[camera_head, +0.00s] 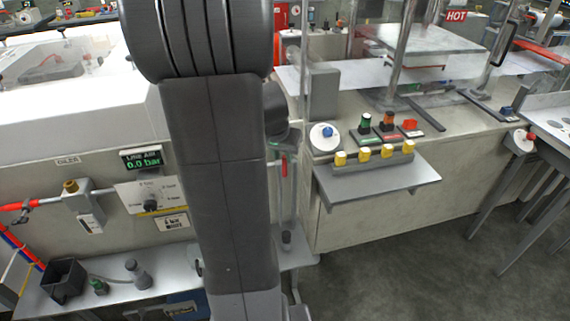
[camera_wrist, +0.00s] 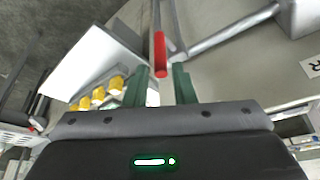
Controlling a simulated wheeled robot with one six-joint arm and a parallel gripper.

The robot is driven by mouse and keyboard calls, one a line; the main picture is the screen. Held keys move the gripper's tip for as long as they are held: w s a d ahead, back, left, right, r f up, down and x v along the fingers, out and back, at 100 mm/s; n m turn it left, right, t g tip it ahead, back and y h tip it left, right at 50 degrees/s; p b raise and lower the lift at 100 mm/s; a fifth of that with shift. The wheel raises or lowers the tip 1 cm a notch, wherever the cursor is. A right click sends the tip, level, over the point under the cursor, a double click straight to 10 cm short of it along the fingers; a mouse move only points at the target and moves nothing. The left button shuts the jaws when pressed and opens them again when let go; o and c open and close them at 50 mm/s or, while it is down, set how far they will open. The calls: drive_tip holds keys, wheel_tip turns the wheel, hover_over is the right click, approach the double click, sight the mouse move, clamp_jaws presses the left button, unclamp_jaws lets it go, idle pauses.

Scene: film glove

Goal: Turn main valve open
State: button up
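A lever with a red grip, which looks like the main valve handle, hangs down in the head view (camera_head: 284,166), just right of my arm. In the wrist view the red grip (camera_wrist: 159,55) reaches down between the two green fingers of my gripper (camera_wrist: 160,84). The gripper is open, with a visible gap on each side of the grip. In the head view my arm hides most of the gripper and the valve body. A display (camera_head: 141,159) on the left panel reads "LINE AIR 0.0 bar".
A grey shelf (camera_head: 377,184) with several yellow knobs above it juts out to the right of the lever. It also shows in the wrist view (camera_wrist: 95,50). A lower ledge (camera_head: 150,294) holds a black cup (camera_head: 63,280). Open floor (camera_head: 420,280) lies at right.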

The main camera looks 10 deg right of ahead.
sight(285, 166)
drive_tip(key=shift+x, duration=3.5)
drive_tip(key=shift+c, duration=0.2)
clamp_jaws()
